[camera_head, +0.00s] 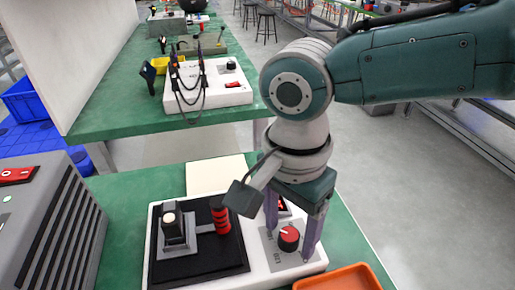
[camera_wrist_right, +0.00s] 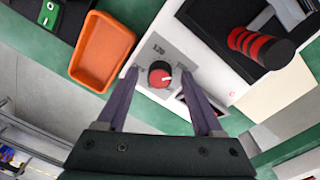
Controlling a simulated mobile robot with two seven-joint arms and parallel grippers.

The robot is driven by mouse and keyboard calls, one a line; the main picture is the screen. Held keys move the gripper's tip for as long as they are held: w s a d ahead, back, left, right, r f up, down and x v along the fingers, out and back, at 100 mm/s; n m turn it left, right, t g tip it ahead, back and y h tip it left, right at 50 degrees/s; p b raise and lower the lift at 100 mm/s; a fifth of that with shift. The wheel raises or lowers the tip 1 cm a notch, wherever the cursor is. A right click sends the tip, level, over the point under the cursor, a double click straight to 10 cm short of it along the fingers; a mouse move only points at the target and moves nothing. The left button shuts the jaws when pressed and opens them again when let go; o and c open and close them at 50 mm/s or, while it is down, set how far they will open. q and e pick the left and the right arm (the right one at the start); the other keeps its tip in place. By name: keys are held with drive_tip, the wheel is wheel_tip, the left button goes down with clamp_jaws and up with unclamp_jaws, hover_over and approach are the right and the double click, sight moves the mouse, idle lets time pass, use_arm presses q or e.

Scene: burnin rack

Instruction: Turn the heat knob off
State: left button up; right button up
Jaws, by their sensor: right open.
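The heat knob (camera_head: 289,237) is a small round knob with a red top and dark sides, on a grey label plate on the white device (camera_head: 265,279). My right gripper (camera_head: 291,240) is above the white device with its purple fingers apart, one on each side of the knob in the picture. In the right wrist view the knob (camera_wrist_right: 160,75) shows ahead, between the open fingertips (camera_wrist_right: 160,72), with a white pointer line and printed numbers around it. I cannot tell whether the fingers touch it. Nothing is held. My left gripper is not in view.
A black mat (camera_head: 190,262) with a red-banded black handle (camera_head: 221,216) is beside the knob. An orange tray (camera_head: 340,279) lies at the front right. A grey ribbed box (camera_head: 55,225) stands at left. A second green bench (camera_head: 120,113) holds more devices behind.

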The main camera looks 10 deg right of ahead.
clamp_jaws()
idle(0.4)
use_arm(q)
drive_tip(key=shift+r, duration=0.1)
